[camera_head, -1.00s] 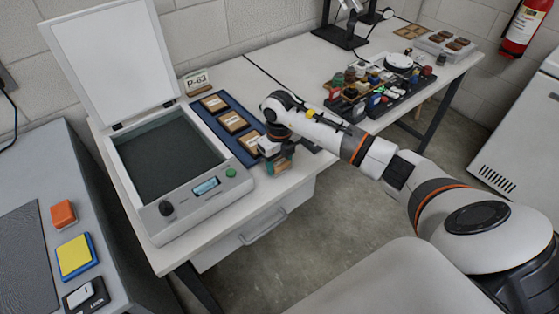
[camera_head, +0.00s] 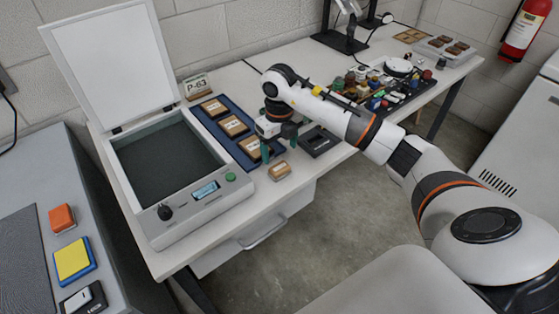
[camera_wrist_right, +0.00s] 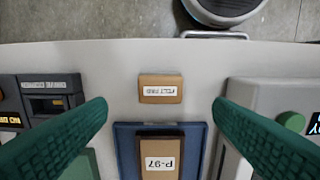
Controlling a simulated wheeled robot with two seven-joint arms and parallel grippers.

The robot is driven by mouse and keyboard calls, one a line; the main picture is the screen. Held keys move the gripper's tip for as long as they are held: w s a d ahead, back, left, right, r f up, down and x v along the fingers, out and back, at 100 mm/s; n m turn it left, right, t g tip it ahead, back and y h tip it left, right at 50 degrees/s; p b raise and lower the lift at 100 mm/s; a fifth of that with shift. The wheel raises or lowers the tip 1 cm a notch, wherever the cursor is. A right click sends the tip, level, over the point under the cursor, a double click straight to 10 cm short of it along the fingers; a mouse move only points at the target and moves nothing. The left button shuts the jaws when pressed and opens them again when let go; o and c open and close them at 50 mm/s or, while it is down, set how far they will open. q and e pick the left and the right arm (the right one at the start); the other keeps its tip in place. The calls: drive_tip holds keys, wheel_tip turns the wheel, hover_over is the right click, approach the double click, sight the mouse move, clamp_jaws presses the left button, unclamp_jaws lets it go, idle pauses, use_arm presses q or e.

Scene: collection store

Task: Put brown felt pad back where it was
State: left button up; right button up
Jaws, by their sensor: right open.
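The brown felt pad (camera_head: 279,170) lies on the white table near its front edge, just in front of the blue tray. In the right wrist view the pad (camera_wrist_right: 161,89) shows a white label reading "FELT PAD" in mirrored or turned letters. My right gripper (camera_head: 279,153) is open and empty, raised above and just behind the pad. In the right wrist view its green fingers (camera_wrist_right: 160,106) stand wide apart, one to each side of the pad and not touching it. My left gripper is not in view.
The blue tray (camera_head: 207,118) holds labelled brown blocks beside a "P-63" card (camera_head: 196,85). An open-lidded scanner-like device (camera_head: 165,213) stands left. A black holder (camera_head: 319,141) lies right of the gripper. A crowded dark tray of small items (camera_head: 385,92) stands farther right.

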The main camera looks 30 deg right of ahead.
sight(279, 167)
drive_tip(key=shift+r, duration=2.3)
